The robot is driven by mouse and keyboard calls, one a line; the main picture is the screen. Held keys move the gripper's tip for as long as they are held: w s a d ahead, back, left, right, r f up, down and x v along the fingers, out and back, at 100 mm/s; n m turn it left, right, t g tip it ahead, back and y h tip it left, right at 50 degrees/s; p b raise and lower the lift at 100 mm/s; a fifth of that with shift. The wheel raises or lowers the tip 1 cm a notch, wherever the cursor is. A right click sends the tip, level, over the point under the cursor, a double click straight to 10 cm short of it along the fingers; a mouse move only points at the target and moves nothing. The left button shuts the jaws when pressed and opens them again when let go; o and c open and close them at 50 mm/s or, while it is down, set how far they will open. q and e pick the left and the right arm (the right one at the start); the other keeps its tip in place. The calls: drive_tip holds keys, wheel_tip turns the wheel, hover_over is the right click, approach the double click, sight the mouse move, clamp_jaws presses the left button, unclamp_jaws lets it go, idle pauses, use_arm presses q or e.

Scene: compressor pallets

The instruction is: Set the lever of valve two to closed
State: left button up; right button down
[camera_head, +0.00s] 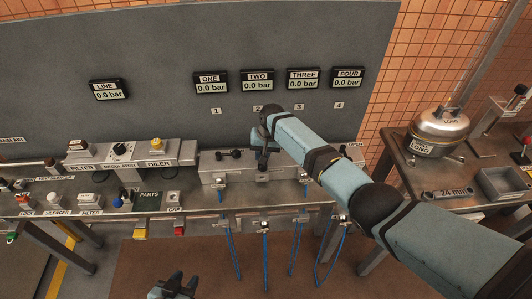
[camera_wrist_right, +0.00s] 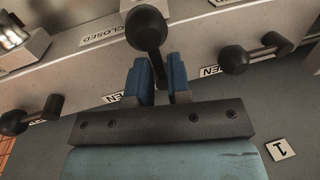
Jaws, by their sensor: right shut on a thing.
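The lever of valve two (camera_wrist_right: 146,27) has a dark stem and a round black knob. In the right wrist view, the blue fingers of my right gripper (camera_wrist_right: 161,80) are shut around its stem, below the knob. A CLOSED label (camera_wrist_right: 100,35) lies to the left of the knob; a partly hidden OPEN label (camera_wrist_right: 114,97) is left of the fingers. In the head view my right arm covers most of this valve, under the TWO gauge (camera_head: 257,81). I cannot tell the lever's exact angle. My left gripper (camera_head: 175,284) is open and empty at the bottom edge.
Blue hoses (camera_head: 266,250) hang below the bench front. A metal tank (camera_head: 438,130) stands on the right table. Every gauge reads 0.0 bar.

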drive_tip(key=shift+w+r, duration=0.2)
drive_tip(key=shift+r, duration=0.05)
drive_tip(key=c, duration=1.2)
unclamp_jaws()
drive_tip(key=shift+f, duration=0.2)
drive_tip(key=d+r, duration=0.1)
drive_tip(key=r, duration=0.8)
drive_tip(key=d+r, duration=0.1)
drive_tip(key=r, duration=0.3)
drive_tip(key=shift+d+r, duration=0.3)
drive_tip(key=shift+d, duration=0.05)
